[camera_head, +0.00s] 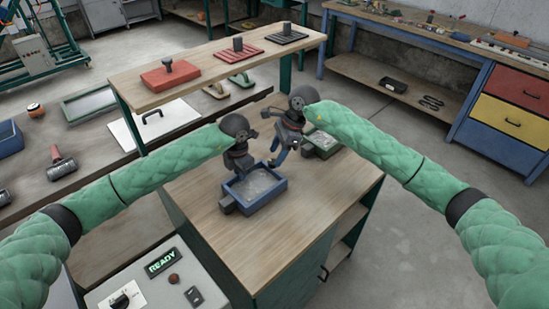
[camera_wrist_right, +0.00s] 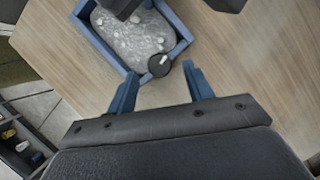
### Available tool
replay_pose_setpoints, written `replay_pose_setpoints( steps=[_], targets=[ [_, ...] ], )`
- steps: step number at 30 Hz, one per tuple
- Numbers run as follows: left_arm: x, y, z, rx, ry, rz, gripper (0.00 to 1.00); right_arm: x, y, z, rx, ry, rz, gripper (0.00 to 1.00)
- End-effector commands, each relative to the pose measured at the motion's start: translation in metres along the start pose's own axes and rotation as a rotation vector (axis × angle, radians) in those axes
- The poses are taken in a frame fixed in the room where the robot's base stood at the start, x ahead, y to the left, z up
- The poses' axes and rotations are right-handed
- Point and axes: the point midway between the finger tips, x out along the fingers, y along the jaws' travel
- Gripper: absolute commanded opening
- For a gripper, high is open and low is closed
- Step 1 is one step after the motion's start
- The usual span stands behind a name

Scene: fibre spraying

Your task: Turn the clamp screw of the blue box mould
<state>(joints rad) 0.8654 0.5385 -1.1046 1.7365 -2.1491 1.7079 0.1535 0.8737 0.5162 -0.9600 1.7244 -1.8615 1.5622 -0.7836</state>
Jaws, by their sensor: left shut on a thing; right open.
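The blue box mould (camera_head: 271,199) stands on the wooden worktop, with grey, lumpy material inside. It also shows at the top of the right wrist view (camera_wrist_right: 101,50). A dark round knob with a pale mark, apparently the clamp screw (camera_wrist_right: 160,66), sits at its near corner there. My left gripper (camera_head: 242,174) is shut at the mould's far left side, apparently on the mould; the contact is hidden. My right gripper (camera_head: 281,157) is just beyond the mould, open and empty. In its wrist view, its blue fingertips (camera_wrist_right: 160,84) are spread either side, short of the knob.
A green box (camera_head: 322,146) stands behind my right gripper on the worktop (camera_head: 285,226). A raised shelf (camera_head: 205,66) with a red tool and plates is behind. A control box reading READY (camera_head: 160,262) is at front left. The worktop's front right is clear.

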Motion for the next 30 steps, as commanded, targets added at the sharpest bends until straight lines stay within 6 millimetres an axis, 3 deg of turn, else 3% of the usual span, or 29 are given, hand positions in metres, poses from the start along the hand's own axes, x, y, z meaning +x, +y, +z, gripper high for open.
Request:
replay_pose_setpoints(
  steps=[6,17,18,25,30],
  targets=[
    [0.000,0.000,0.000,0.000,0.000,0.000,0.00,0.022,0.000,0.000,0.000,0.001,0.001,0.52],
    [0.000,0.000,0.000,0.000,0.000,0.000,0.00,0.027,0.000,0.000,0.000,0.000,0.000,0.52],
    [0.000,0.000,0.000,0.000,0.000,0.000,0.00,0.027,0.000,0.000,0.000,0.000,0.000,0.50],
    [0.000,0.000,0.000,0.000,0.000,0.000,0.00,0.027,0.000,0.000,0.000,0.000,0.000,0.07],
    [0.000,0.000,0.000,0.001,0.000,0.000,0.00,0.027,0.000,-0.001,0.018,0.001,-0.008,0.07]
  ],
)
